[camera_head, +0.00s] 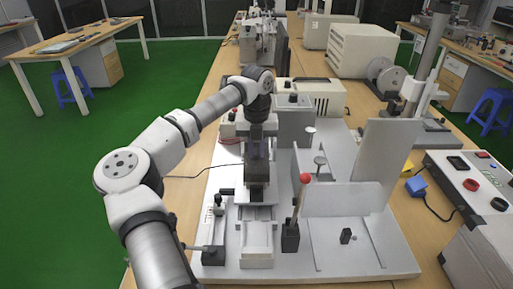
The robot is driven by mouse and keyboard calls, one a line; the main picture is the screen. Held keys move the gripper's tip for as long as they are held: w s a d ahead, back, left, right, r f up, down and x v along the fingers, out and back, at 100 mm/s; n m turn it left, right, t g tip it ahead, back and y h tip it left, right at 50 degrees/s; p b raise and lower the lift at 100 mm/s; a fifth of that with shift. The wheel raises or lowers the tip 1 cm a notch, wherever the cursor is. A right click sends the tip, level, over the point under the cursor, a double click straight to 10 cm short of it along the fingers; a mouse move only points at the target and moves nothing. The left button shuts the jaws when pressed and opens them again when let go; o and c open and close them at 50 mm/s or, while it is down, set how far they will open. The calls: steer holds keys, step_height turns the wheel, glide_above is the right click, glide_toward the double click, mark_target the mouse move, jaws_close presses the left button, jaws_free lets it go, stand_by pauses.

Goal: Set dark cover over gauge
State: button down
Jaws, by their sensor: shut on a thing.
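My gripper (257,178) hangs from the wrist over the grey test board, above a pale fixture. It is shut on a dark piece (257,193), which I take to be the dark cover. The piece is small, and the arm and gripper partly hide it, so I cannot tell whether it touches the fixture below. I cannot clearly pick out the gauge. A round-topped post (319,161) stands right of the gripper, but I cannot tell whether it is the gauge.
The board (377,262) carries a red-knobbed lever (305,178) close right of the gripper, upright grey plates (387,150) and a small black block (346,236). A grey box (294,122) stands behind. A control box with buttons (468,184) is at right.

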mark_target(256, 151)
steer(key=shift+f, duration=0.1)
steer(key=shift+f+b, duration=0.35)
steer(key=shift+f, duration=0.15)
steer(key=c, duration=1.4)
jaws_free()
step_height(256, 151, up, 13)
steer(key=shift+r+b, duration=0.15)
steer(key=shift+b, duration=0.25)
